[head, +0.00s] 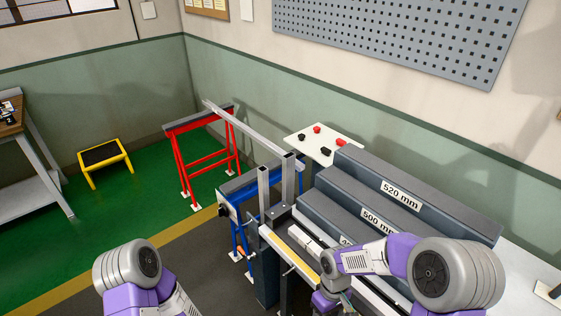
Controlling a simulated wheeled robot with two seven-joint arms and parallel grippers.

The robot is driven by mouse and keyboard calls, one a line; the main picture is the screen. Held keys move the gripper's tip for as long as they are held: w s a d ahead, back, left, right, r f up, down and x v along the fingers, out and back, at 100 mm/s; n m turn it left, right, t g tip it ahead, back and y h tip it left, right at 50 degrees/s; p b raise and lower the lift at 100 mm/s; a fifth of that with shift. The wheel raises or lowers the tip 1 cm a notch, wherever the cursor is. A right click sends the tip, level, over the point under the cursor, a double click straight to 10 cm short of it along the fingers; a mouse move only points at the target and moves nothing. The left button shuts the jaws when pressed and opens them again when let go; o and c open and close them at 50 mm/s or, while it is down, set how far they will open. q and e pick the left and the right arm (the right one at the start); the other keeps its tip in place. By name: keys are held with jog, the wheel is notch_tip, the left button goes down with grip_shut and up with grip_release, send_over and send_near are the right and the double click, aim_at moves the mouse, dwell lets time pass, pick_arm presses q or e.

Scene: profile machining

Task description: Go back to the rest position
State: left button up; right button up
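My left arm (138,275) comes in at the lower left, and only its grey and purple links show. My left gripper is out of the picture. My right arm (455,272) comes in from the lower right and bends down over the front of the stepped grey blocks. The end of my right arm with the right gripper (343,302) is at the bottom edge, partly cut off. Its fingertips cannot be made out, and I cannot see anything held in it.
Stepped grey blocks (420,198) marked 520 mm and 500 mm stand on the bench at right. A metal profile (245,133) lies across a red trestle (205,160) and the blue-legged machine (250,190). A panel with red and black knobs (308,145) stands behind. A yellow stool (105,158) and green floor are at left.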

jog(key=s+a+f+m+t+y, duration=0.1)
jog(key=s+f+m, duration=0.3)
jog(key=f, duration=0.4)
jog(key=s+a+f+m+t+y, duration=0.1)
jog(key=s+f+m, duration=0.3)
jog(key=f, duration=0.4)
jog(key=shift+a+m+t+y, duration=0.35)
jog(key=shift+m+t+y, duration=0.15)
jog(key=shift+t+y, duration=0.35)
